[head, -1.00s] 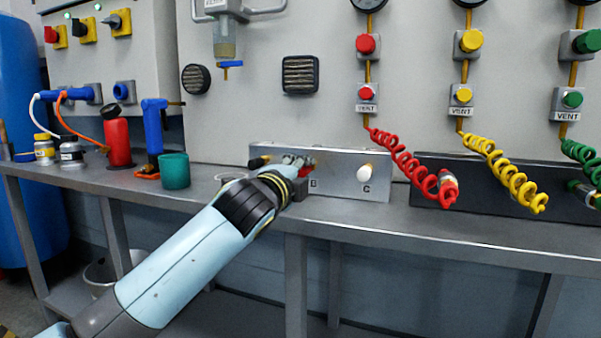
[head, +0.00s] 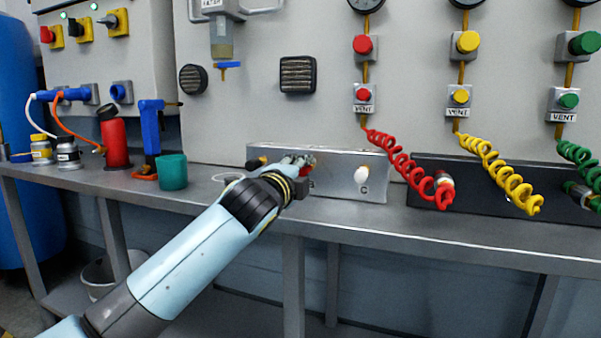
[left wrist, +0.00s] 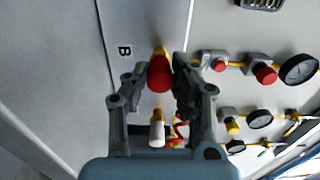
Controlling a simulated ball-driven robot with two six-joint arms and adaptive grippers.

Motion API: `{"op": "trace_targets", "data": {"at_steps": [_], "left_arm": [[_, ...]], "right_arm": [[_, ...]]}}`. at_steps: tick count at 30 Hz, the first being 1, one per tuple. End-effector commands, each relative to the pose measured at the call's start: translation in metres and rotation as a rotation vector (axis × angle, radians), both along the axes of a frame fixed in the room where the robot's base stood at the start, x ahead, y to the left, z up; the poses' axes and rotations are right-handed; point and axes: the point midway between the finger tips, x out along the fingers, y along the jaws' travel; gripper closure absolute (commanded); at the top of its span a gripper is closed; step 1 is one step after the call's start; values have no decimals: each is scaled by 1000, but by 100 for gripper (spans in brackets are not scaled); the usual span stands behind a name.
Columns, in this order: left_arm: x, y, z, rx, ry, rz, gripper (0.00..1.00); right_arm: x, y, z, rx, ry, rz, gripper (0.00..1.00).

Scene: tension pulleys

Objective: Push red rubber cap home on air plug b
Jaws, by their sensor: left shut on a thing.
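My left gripper (head: 298,170) reaches the front of the metal plug block (head: 345,160) at station B. The left wrist view shows its two fingers (left wrist: 160,78) closed on either side of the red rubber cap (left wrist: 159,77). The cap sits in line with a yellow-brown plug (left wrist: 161,51) beside the letter B; I cannot tell how far it covers the plug. In the head view the gripper hides most of the cap and plug. A white-tipped plug (head: 361,174) stands at C, and a dark-tipped one (head: 257,162) is at the block's left end. My right gripper is not in view.
Red (head: 408,168), yellow (head: 500,174) and green coiled hoses hang at right before a dark block (head: 475,192). A teal cup (head: 172,171), red bottle (head: 114,140) and blue tool (head: 152,130) stand left on the grey bench (head: 420,232). The bench front is clear.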

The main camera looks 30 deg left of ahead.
Motion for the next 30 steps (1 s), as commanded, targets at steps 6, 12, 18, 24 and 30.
{"op": "trace_targets", "data": {"at_steps": [6, 12, 18, 24, 30], "left_arm": [[2, 0, 0, 0, 0, 0, 89], [2, 0, 0, 0, 0, 0, 60], [1, 0, 0, 0, 0, 0, 49], [-1, 0, 0, 1, 0, -1, 49], [-31, -7, -1, 1, 2, -1, 49]], "right_arm": [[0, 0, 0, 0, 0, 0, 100], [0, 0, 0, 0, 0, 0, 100], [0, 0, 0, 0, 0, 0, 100], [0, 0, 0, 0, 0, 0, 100], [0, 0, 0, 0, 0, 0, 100]]}}
